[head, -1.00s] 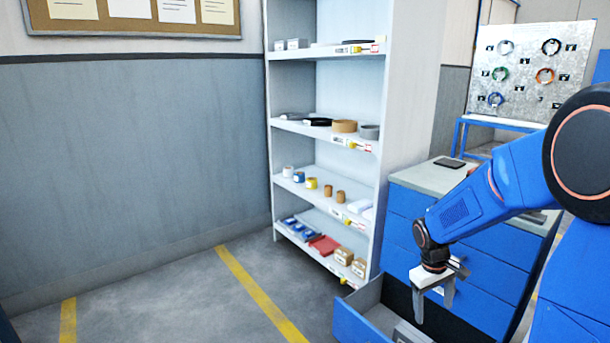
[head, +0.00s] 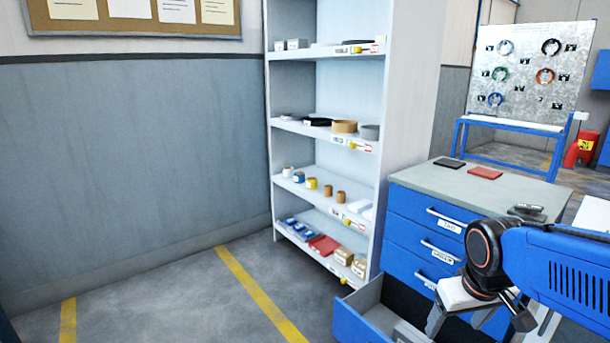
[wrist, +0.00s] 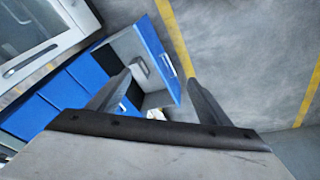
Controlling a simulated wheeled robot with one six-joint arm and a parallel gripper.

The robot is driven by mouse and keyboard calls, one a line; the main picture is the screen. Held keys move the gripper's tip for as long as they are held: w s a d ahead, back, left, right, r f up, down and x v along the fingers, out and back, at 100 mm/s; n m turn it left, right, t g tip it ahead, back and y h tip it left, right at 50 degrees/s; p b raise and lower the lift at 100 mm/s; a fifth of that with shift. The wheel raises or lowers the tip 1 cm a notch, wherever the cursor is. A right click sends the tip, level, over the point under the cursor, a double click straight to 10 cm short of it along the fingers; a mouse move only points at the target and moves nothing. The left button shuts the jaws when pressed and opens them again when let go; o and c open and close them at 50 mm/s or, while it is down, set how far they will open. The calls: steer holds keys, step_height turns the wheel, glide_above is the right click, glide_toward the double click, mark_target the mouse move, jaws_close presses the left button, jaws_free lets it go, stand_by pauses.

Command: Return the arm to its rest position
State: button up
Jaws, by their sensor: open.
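My gripper (head: 480,318) is at the lower right of the head view, in front of the blue drawer cabinet (head: 405,236). Its two grey fingers are spread apart and nothing shows between them. In the wrist view my gripper (wrist: 158,82) points toward the pulled-out bottom drawer (wrist: 157,48), with the fingers on either side of it in the picture. The arm reaches in from the right edge of the head view. Part of the drawer's inside is hidden behind the gripper.
The open drawer (head: 350,322) juts out low beside the white shelf unit (head: 410,110). A dark flat item (head: 449,163) and a red one (head: 485,172) lie on the cabinet top. A pegboard with coils (head: 530,75) stands behind. The floor to the left is clear.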

steer(key=s+a+r+m+t, duration=0.1)
steer(key=s+a, duration=0.1)
steer(key=s, duration=0.6)
steer(key=shift+r+y, duration=0.25)
steer(key=shift+y, duration=0.15)
stand_by(0.5)
